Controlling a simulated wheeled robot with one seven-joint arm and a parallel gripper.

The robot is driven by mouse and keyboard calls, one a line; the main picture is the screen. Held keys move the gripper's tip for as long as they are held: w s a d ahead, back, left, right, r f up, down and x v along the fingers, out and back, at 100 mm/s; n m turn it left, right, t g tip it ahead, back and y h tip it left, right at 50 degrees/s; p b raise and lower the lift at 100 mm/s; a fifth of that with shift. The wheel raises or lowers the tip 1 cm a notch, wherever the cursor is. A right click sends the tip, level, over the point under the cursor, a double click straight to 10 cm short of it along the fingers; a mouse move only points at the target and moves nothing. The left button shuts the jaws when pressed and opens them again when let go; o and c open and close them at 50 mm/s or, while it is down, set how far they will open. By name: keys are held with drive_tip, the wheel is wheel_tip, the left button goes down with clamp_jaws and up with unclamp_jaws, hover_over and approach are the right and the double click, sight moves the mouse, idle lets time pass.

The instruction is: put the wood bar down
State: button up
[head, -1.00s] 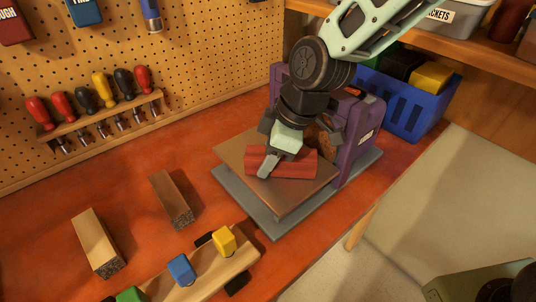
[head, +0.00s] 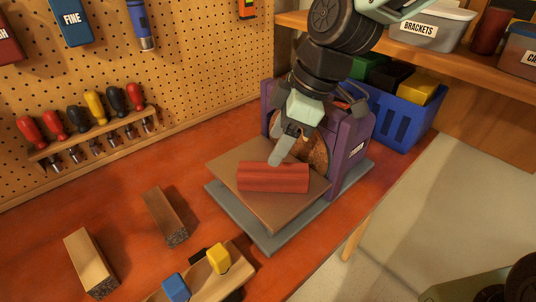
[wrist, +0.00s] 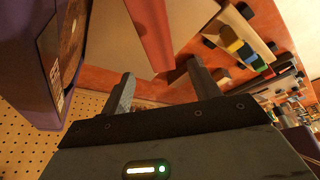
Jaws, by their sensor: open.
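The wood bar is a reddish bar (head: 274,178) lying flat on the brown platform (head: 262,209) of the purple machine. It also shows in the wrist view (wrist: 150,30), beyond the fingers. My gripper (head: 283,150) is open and empty, above and behind the bar in the head view. In the wrist view my two fingers (wrist: 160,85) stand wide apart with nothing between them. One finger hides a little of the space behind the bar in the head view.
The purple machine (head: 349,135) with a round brown disc stands just behind the bar. Two wooden blocks (head: 166,215) (head: 91,262) lie on the orange bench. A rack with coloured blocks (head: 218,259) is at the front. A blue basket (head: 407,119) stands at the back right.

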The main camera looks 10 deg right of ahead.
drive_tip(key=s+d+f+m+h, duration=0.1)
drive_tip(key=s+d+m+h, duration=0.1)
drive_tip(key=s, duration=0.6)
drive_tip(key=s+d+f+m+h, duration=0.1)
drive_tip(key=s+d+m, duration=0.3)
drive_tip(key=s, duration=0.5)
drive_tip(key=shift+d+f+m+g+h, duration=0.3)
drive_tip(key=shift+m+g+h, duration=0.1)
drive_tip(key=shift+m, duration=0.7)
drive_tip(key=shift+o, duration=0.4)
